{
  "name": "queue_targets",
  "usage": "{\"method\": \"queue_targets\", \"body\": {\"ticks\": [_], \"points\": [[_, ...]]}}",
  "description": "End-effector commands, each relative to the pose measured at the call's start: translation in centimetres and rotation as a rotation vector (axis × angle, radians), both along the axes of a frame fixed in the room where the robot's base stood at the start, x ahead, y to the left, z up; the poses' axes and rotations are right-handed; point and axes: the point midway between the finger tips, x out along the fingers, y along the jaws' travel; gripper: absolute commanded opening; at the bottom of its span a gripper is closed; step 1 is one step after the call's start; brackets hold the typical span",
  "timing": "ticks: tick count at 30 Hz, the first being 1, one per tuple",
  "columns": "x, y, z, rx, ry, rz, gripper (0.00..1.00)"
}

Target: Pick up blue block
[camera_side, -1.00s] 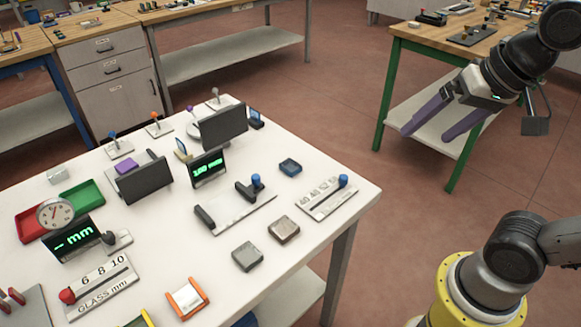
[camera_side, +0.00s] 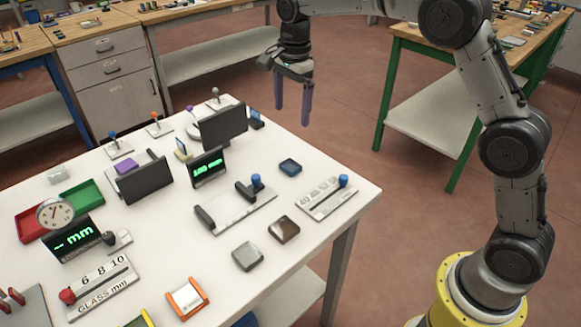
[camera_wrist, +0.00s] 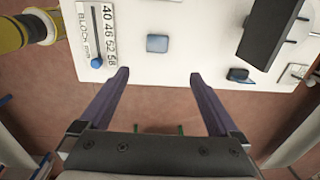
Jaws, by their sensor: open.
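The blue block (camera_side: 290,167) is a small dark blue, rounded square piece lying on the white table near its right edge in the side view. It also shows in the wrist view (camera_wrist: 157,43), near the top centre, ahead of and between the fingers. My gripper (camera_side: 293,113) has two purple fingers pointing down, above and beyond the table's far right edge. In the wrist view my gripper (camera_wrist: 158,75) is open and empty, its fingers spread wide, apart from the block.
A block scale with a blue knob (camera_side: 327,198) lies just right of the block, and a slide fixture (camera_side: 235,208) lies to its left. A brown block (camera_side: 284,229) and a grey block (camera_side: 247,256) lie nearer. A dark monitor (camera_side: 223,125) stands behind left.

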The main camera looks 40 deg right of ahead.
Motion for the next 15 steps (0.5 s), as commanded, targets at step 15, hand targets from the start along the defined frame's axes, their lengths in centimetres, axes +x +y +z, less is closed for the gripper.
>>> {"method": "queue_targets", "body": {"ticks": [15], "points": [[-0.1, 0.1, -8.6, -0.002, 0.05, 0.005, 0.97]]}}
